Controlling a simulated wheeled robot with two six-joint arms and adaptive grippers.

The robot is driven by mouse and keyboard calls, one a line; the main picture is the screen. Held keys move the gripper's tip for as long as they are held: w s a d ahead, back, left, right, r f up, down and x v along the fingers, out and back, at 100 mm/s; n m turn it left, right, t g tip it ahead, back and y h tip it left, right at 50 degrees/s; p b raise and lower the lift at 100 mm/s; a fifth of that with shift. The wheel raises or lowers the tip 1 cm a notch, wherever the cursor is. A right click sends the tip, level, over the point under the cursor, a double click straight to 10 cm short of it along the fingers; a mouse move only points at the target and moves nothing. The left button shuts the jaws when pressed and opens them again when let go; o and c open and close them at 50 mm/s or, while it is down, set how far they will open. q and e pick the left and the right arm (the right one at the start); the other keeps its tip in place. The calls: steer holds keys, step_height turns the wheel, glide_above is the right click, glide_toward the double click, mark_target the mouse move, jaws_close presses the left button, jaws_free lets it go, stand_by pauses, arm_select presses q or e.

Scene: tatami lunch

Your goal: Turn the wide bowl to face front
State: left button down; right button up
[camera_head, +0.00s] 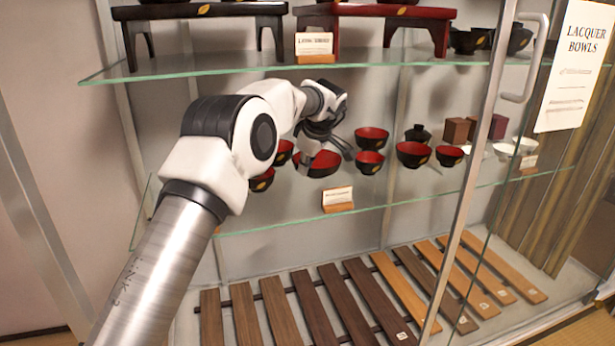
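The wide bowl (322,170), black outside with a red inside and a small gold mark, stands on the middle glass shelf behind a small sign. My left gripper (327,156) reaches in from the left and hangs just above this bowl, covering part of its rim. Its dark fingers look spread apart, one to the right of the bowl's rim and one over its left part. I cannot tell whether they touch the bowl. My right gripper is not in view.
Smaller red-and-black bowls (371,137) stand close on both sides, with a larger one (413,154) to the right. A sign (337,198) stands at the shelf's front edge. The upper glass shelf (250,64) is close above my arm. A glass door frame (475,175) stands at right.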

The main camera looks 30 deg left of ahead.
mark_target(296, 167)
arm_select(q)
steer(key=shift+a+f+m+t+h+b, duration=0.1)
steer(key=shift+a+m+t+h+b, duration=0.15)
steer(key=shift+a+m+b, duration=0.75)
steer(key=shift+d+f+m+t+h+b, duration=0.2)
steer(key=shift+m+b, duration=0.3)
steer(key=shift+b, duration=1.25)
steer(key=a+r+m+p, duration=0.1)
steer(key=p, duration=0.2)
steer(key=shift+w+r+h, duration=0.15)
steer(key=shift+h, duration=0.1)
steer(key=m+p, duration=0.2)
steer(key=p, duration=0.1)
steer(key=shift+w+a+t+h+p, duration=0.15)
steer(key=shift+a+t+h+p, duration=0.15)
steer(key=shift+a+t, duration=0.05)
steer(key=shift+f, duration=1.1)
steer(key=shift+f, duration=0.2)
steer(key=c, duration=1.2)
jaws_free()
steer(key=shift+c, duration=0.2)
